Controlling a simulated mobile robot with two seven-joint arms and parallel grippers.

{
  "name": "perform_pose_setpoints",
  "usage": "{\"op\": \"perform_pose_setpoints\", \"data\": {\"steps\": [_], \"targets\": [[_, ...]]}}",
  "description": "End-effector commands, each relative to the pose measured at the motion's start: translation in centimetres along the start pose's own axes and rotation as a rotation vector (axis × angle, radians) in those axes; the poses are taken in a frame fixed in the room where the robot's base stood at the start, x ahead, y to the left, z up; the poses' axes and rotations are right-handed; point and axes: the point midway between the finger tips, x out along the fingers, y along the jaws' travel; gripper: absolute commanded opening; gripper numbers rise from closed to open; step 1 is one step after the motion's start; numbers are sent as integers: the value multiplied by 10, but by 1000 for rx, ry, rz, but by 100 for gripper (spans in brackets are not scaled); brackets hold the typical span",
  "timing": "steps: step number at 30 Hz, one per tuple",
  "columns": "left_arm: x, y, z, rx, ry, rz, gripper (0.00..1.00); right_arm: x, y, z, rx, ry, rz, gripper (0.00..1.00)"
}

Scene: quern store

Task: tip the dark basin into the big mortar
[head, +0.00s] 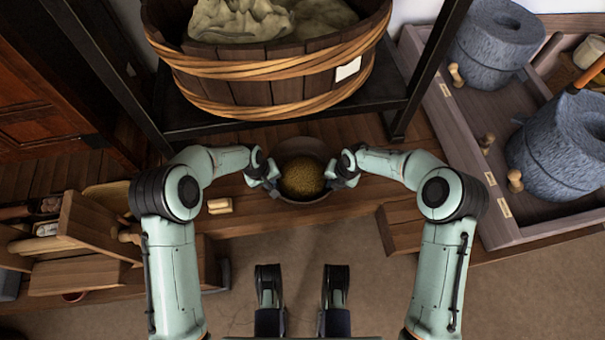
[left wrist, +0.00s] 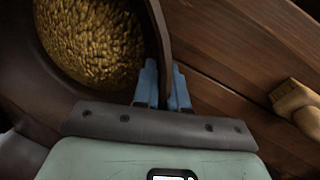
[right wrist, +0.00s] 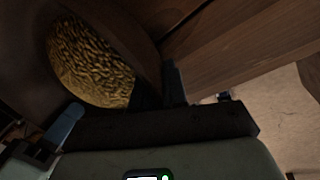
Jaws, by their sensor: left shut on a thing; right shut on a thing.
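The dark basin (head: 303,146) stands roughly level at the middle of the wooden bench in the head view, with golden grain (head: 302,178) inside. My left gripper (head: 268,174) is shut on its left rim; in the left wrist view the blue fingers (left wrist: 165,78) straddle the basin wall (left wrist: 158,35). My right gripper (head: 338,172) is shut on the right rim, and the right wrist view shows the basin wall (right wrist: 140,45) at its fingers.
The mortars stand in a shallow wooden tray (head: 446,110) with several small wooden knobs. A banded wooden tub (head: 270,92) of sacking sits on a black-framed shelf above the basin. A wooden rack (head: 85,235) and a small brush (head: 220,205) lie left of my left gripper.

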Motion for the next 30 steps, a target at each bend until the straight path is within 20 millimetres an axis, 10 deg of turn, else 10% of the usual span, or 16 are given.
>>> {"op": "perform_pose_setpoints", "data": {"steps": [14, 30], "targets": [[-9, 7, 2, 5, 1, 9, 0, -7, 4, -2, -4, 1, 4, 0], [-63, 19, 5, 10, 16, 16, 0, -62, 16, -5, -7, -13, 11, 0]]}}
